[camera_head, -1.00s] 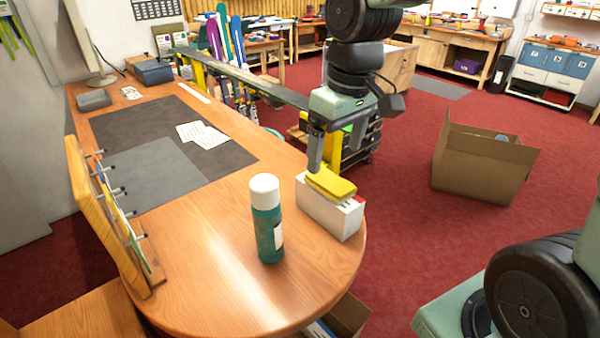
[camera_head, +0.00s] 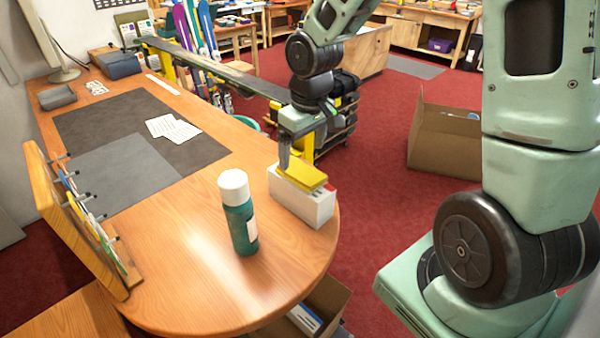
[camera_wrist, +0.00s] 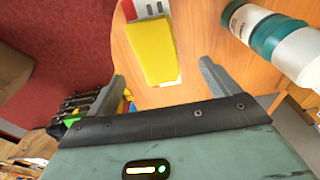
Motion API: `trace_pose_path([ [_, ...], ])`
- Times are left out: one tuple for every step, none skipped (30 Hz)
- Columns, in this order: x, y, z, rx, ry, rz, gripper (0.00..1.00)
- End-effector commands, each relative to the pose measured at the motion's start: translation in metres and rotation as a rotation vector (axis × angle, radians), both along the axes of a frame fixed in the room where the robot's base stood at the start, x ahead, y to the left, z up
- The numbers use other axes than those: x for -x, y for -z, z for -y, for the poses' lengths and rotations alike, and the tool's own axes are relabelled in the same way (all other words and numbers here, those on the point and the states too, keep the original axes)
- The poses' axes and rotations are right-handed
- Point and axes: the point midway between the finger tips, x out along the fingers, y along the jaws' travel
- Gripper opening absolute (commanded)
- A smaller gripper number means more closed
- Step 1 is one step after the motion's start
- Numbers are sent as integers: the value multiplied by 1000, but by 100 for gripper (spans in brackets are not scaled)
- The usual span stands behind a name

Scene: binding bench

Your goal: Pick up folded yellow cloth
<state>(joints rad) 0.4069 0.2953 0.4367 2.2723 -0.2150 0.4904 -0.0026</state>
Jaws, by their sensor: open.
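The folded yellow cloth (camera_head: 302,174) lies flat on top of a white box (camera_head: 300,205) near the rounded end of the wooden bench. It also shows in the wrist view (camera_wrist: 151,48), ahead of my gripper and between the lines of its two fingers. My gripper (camera_head: 288,150) is open and empty, just above and behind the cloth in the head view. In the wrist view the two fingers (camera_wrist: 163,80) stand wide apart, with the cloth's near end close to them. Whether a finger touches the cloth cannot be told.
A teal bottle with a white cap (camera_head: 238,212) stands left of the white box, close by. A wooden rack (camera_head: 80,220) stands at the bench's left edge. Dark mats (camera_head: 110,115) with papers cover the bench's middle. An open cardboard box (camera_head: 445,140) sits on the red floor.

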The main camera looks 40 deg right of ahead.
Motion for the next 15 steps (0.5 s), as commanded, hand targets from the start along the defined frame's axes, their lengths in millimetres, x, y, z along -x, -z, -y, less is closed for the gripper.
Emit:
trace_pose_path([
  [0, 4, -1, 0, -1, -2, 87],
  [0, 6, -1, 0, -1, -2, 87],
  [0, 7, -1, -1, -1, -1, 87],
  [-1, 9, -1, -1, -1, -1, 87],
  [-1, 10, 0, -1, -1, -1, 87],
  [-2, 13, 0, 0, -1, -2, 87],
  [-2, 16, 0, 0, 0, -4, 87],
  [-3, 19, 1, -1, 0, -4, 87],
  [-4, 24, 1, -1, -2, -5, 87],
  [-5, 28, 1, -2, -1, -5, 87],
  [-7, 32, 2, -1, -2, -4, 87],
  [-8, 37, 2, -2, -1, -5, 87],
  [-9, 42, 2, -1, -2, -4, 87],
  [-9, 46, 2, -1, -3, -4, 87],
  [-10, 51, 2, 0, -2, -4, 87],
])
